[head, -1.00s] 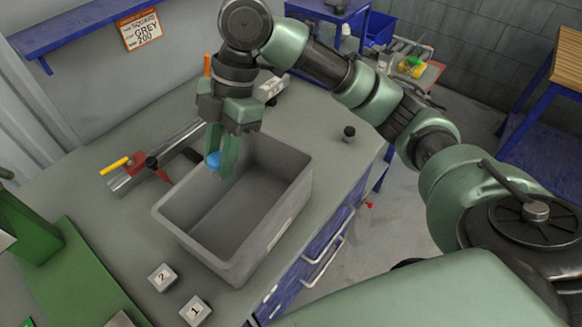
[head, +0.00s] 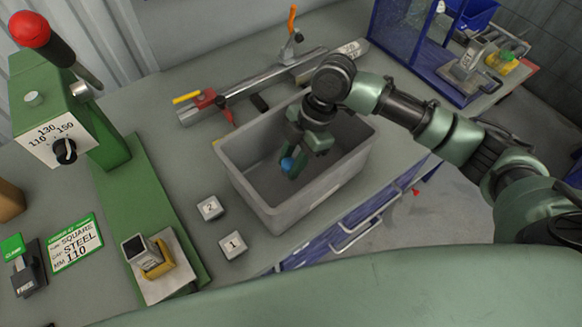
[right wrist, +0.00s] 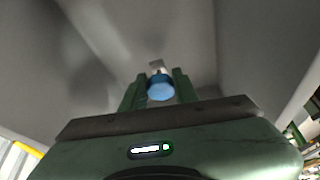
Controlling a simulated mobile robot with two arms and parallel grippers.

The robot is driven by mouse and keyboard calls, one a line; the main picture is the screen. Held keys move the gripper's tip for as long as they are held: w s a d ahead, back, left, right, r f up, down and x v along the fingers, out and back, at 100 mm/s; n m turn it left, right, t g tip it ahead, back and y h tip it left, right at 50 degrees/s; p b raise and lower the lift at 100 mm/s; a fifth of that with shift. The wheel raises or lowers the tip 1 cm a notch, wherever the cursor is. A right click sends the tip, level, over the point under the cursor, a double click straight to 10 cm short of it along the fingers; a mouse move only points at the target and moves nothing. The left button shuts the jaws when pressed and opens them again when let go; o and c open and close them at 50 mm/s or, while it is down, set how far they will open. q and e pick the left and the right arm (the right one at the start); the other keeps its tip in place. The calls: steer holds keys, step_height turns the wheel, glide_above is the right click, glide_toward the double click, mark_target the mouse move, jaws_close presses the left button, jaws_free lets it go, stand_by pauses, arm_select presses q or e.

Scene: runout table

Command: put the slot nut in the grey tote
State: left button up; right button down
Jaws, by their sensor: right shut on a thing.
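The grey tote (head: 248,192) is an open grey box on the bench, in the middle of the head view. My right gripper (head: 292,170) reaches down inside the tote, between its walls. It is shut on the slot nut (head: 287,164), of which a blue rounded part shows. In the right wrist view the blue part of the slot nut (right wrist: 160,88) sits between the two green fingers of the right gripper (right wrist: 160,92), with a small grey metal piece beyond it. The tote's grey walls surround it. Whether the nut touches the tote floor is hard to tell. My left gripper is out of view.
Number blocks 2 (head: 209,207) and 1 (head: 232,244) stand left of the tote. A rail with a red clamp (head: 210,98) lies behind it. A green machine (head: 130,180) with a red knob stands at the left. A blue-framed panel (head: 415,45) is at the back right.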

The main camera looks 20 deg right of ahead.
step_height(320, 180, down, 3)
steer(key=shift+f, duration=0.2)
steer(key=shift+f, duration=0.2)
steer(key=c, duration=1.1)
jaws_free()
steer(key=shift+r, duration=0.15)
steer(key=shift+b+v, duration=1.1)
steer(key=shift+v, duration=5)
